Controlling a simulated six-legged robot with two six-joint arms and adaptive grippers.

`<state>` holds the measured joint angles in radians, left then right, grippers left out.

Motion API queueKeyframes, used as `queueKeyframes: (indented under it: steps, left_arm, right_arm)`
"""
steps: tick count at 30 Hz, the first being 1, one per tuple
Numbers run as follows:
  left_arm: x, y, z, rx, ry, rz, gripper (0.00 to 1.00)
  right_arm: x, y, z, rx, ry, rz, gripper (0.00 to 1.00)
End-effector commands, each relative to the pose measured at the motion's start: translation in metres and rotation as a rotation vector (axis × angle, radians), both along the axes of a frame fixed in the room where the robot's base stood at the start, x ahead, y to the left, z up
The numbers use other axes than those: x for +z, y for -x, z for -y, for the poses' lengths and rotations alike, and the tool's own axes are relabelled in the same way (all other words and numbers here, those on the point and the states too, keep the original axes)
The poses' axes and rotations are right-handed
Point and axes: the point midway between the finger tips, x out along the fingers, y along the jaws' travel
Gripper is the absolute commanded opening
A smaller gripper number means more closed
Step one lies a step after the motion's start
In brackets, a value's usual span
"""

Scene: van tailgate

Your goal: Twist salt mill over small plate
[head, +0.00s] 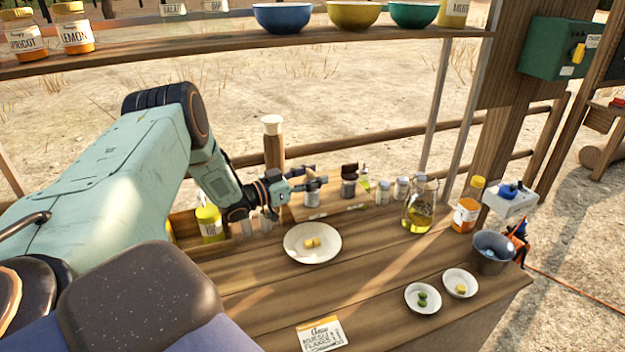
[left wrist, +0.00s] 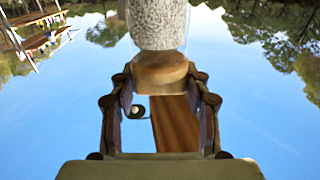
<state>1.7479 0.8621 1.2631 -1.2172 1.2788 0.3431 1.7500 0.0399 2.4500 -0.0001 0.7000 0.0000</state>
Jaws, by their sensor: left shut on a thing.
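My left gripper (head: 302,182) is shut on the salt mill (head: 312,192) at the back of the wooden counter, behind a white plate. In the left wrist view, the gripper (left wrist: 160,105) has its fingers on both sides of the mill's wooden part (left wrist: 160,72); the clear body (left wrist: 159,22) full of white grains runs out of the frame. The white plate (head: 297,252) holds pale yellow pieces (head: 312,242). Two smaller white dishes stand at the front right, one (head: 412,306) with green pieces, one (head: 448,277) with yellow pieces. My right gripper is not in view.
An oil jug (head: 418,212), an orange-labelled bottle (head: 467,207) and a grey bucket (head: 492,258) stand at the right. Small jars (head: 383,192) line the back. A tall brown mill-like thing (head: 273,150) rises behind my wrist. A shelf (head: 240,38) crosses above. The front counter is mostly clear.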

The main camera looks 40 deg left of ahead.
Motion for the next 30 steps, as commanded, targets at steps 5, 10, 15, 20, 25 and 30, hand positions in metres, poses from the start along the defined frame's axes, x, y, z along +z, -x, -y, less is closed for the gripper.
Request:
queueKeyframes:
  steps: [5,10,15,20,25,30]
  left_arm:
    - [-0.001,-0.002,-0.003,-0.140,-0.004,0.012,0.16]
    - [-0.001,-0.002,-0.002,-0.244,-0.002,0.012,0.16]
    - [0.000,-0.002,-0.002,-0.314,0.000,0.011,0.16]
    - [0.002,-0.002,-0.001,-0.351,0.001,0.011,0.16]
    - [0.003,-0.002,-0.001,-0.368,0.003,0.012,0.16]
    - [0.004,-0.002,-0.001,-0.369,0.003,0.012,0.16]
  right_arm:
    - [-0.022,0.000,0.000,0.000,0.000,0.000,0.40]
    - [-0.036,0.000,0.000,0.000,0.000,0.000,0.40]
    - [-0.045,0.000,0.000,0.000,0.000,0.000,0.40]
    - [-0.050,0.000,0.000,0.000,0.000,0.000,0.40]
    - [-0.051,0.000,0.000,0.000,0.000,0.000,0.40]
    - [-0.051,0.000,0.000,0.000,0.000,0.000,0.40]
